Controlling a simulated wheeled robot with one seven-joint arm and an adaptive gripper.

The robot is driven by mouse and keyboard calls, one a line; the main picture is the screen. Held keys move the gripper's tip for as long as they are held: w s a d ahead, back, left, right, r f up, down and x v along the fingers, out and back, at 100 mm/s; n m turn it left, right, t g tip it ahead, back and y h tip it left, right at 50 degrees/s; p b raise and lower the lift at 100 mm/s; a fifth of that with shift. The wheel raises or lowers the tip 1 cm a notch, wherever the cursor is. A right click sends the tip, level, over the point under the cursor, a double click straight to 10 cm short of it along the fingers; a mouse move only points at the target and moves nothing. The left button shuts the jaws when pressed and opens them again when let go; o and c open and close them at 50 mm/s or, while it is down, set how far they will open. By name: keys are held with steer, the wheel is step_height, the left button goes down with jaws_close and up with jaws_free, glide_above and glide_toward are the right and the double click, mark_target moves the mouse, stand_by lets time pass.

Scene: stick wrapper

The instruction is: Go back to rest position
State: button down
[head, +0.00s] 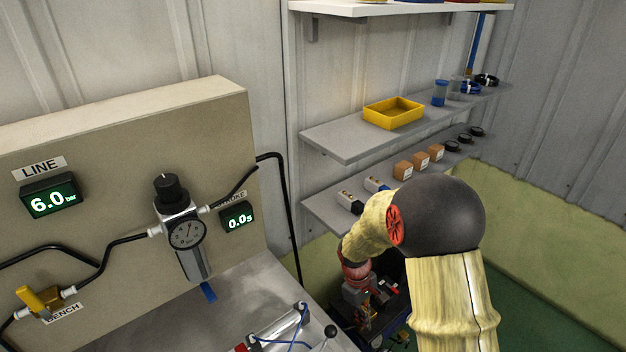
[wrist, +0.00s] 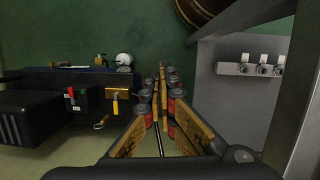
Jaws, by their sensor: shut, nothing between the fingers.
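My gripper (wrist: 160,76) shows in the wrist view with its two fingers meeting at the tips and nothing held between them. The fingers have tan pads and red and dark joints, and they point away from the camera over a green floor. In the head view my arm, with a beige sleeve and a dark round joint, reaches down in front of the shelves on the right. I cannot make out my fingertips in that view.
In the head view a panel (head: 110,125) with a regulator (head: 187,234) and displays stands left, above a grey bench (head: 235,300). The middle shelf holds a yellow tray (head: 394,113). The lower shelf (head: 330,207) holds small boxes (head: 420,159) and dark round parts. Green floor is open at right.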

steer(key=s+d+r+m+t, duration=0.1)
steer(key=s+r+m+t, duration=0.1)
steer(key=s+r, duration=0.5)
steer(key=s+d+r+m+t+y, duration=0.1)
steer(key=s+r+m+t, duration=0.2)
steer(key=s+r, duration=0.4)
steer(key=s+d+r+m+t+y, duration=0.1)
steer(key=s+r, duration=0.7)
steer(key=r, duration=1.1)
steer(key=shift+d+r+m+t, duration=0.35)
steer(key=shift+m+t, duration=0.35)
steer(key=shift+m, duration=0.5)
